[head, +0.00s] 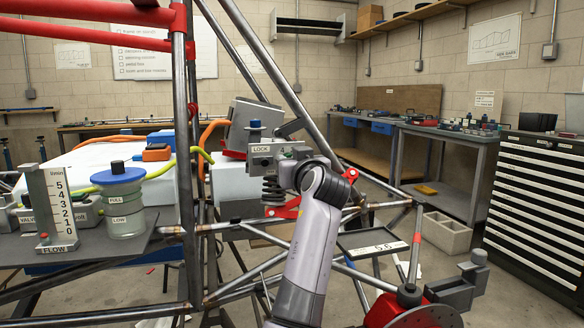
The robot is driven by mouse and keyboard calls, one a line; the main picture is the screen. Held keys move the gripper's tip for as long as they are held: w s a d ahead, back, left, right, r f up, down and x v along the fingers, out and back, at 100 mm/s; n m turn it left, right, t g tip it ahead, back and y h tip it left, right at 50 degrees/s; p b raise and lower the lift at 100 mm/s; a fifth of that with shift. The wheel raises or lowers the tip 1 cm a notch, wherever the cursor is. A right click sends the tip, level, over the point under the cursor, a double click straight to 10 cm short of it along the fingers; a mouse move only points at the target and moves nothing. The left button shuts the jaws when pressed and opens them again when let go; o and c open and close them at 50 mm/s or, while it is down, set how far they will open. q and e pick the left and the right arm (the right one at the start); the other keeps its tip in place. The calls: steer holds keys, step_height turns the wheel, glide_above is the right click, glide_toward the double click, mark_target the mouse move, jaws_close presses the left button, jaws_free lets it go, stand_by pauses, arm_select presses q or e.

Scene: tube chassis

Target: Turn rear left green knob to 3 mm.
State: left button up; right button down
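A grey block labelled LOCK (262,148) sits above a dark coil spring (272,190) on the tube frame. My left gripper is not in view. A small display (380,248) reads about 5.6.
Steel and red frame tubes (187,180) cross the view. A FLOW gauge (55,210) and a FULL/LOW reservoir (121,195) stand on a shelf at left. Benches and a black drawer cabinet (530,200) line the right.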

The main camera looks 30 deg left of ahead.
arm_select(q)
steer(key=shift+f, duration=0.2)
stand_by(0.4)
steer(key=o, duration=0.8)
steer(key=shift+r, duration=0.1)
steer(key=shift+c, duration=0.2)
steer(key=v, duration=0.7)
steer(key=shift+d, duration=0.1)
